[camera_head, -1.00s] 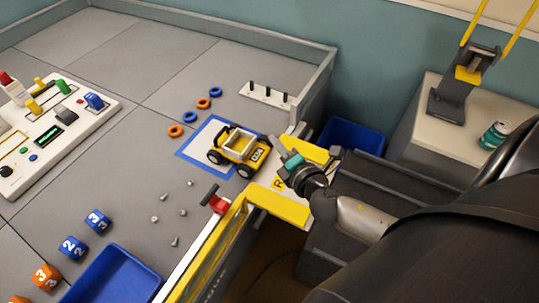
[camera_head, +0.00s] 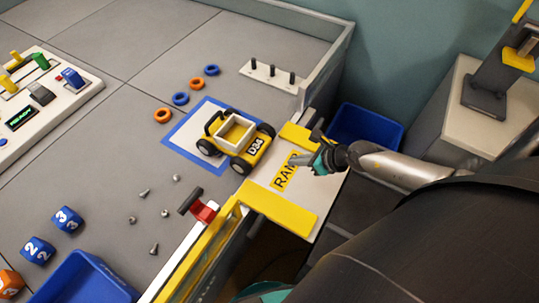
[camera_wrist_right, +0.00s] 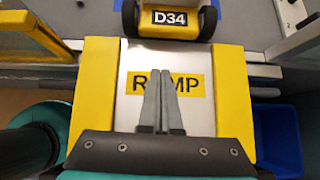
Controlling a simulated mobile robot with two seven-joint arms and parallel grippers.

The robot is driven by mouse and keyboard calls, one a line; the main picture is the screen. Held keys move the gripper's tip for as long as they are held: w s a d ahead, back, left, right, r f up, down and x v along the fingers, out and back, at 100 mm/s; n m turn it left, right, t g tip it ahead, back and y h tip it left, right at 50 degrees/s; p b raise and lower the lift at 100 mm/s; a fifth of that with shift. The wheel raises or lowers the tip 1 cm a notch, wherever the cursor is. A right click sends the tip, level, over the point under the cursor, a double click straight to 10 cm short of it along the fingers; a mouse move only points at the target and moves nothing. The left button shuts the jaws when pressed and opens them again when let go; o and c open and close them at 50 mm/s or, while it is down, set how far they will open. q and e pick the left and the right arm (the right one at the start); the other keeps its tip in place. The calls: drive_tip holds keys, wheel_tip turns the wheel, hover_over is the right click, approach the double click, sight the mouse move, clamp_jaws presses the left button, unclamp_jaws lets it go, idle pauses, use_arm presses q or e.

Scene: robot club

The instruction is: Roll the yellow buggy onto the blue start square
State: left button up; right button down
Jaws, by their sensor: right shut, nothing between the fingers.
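The yellow buggy (camera_head: 252,150), with a white open box on top and a D34 plate, stands upright at the top of the ramp (camera_head: 312,200). It covers the ramp-side part of the blue-outlined start square (camera_head: 172,138); its ramp-side wheels are at or just over the outline. The D34 end of the buggy (camera_wrist_right: 170,18) also shows at the top of the right wrist view. My right gripper (camera_head: 296,160) is shut and empty above the ramp's RAMP label, apart from the buggy. Its fingers (camera_wrist_right: 162,75) point towards the buggy. My left gripper is not in view.
Blue and orange rings (camera_head: 181,99) and a white peg board (camera_head: 271,73) lie beyond the square. Small grey pieces (camera_head: 145,192) are scattered left of a red-and-black latch (camera_head: 200,207). A blue bin (camera_head: 365,132) stands right of the ramp.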

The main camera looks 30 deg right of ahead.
sight(261, 156)
drive_tip(key=b+x, duration=0.3)
drive_tip(key=x, duration=0.4)
drive_tip(key=shift+w+a+f, duration=0.1)
drive_tip(key=shift+f, duration=0.2)
drive_tip(key=shift+w+a+r, duration=0.1)
drive_tip(key=shift+w+a, duration=0.15)
drive_tip(key=shift+w, duration=0.3)
drive_tip(key=shift+w+a+r, duration=0.1)
drive_tip(key=shift+w+a, duration=0.2)
drive_tip(key=shift+w, duration=0.25)
drive_tip(key=shift+w+a, duration=0.25)
drive_tip(key=shift+w, duration=0.25)
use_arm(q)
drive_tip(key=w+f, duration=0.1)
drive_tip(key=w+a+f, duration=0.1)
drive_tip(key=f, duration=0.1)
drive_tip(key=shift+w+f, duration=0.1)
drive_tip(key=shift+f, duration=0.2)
use_arm(e)
drive_tip(key=shift+w+a, duration=0.1)
drive_tip(key=shift+w, duration=0.05)
